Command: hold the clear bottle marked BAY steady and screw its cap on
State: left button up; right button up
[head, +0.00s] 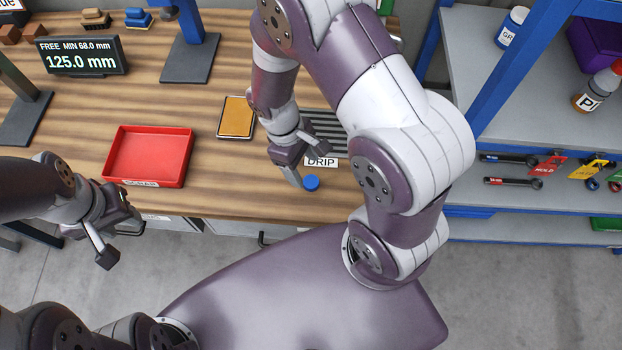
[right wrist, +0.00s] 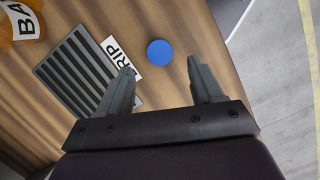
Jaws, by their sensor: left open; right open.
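The blue cap (head: 311,183) lies flat on the wooden bench near its front edge. It also shows in the right wrist view (right wrist: 160,52). My right gripper (head: 312,165) is open and empty, with the cap ahead of and between its fingertips (right wrist: 160,68), apart from them. A bottle with orange-brown contents and a white label reading "BA" (right wrist: 22,20) is cut off at the top left of the right wrist view. In the head view my right arm seems to hide it. My left gripper (head: 120,240) is open and empty, off the bench's front edge at the left.
A dark ribbed grille (right wrist: 75,72) with a DRIP label lies beside the cap. A red tray (head: 150,155), an orange-topped pad (head: 236,117) and a display reading 125.0 mm (head: 80,56) are on the bench. A blue-framed shelf (head: 485,100) with bottles and tools stands at the right.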

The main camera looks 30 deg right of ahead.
aim_at(310, 181)
jog(key=x, duration=0.5)
jog(key=shift+f+p, duration=0.1)
jog(key=shift+p, duration=0.3)
jog(key=c, duration=1.1)
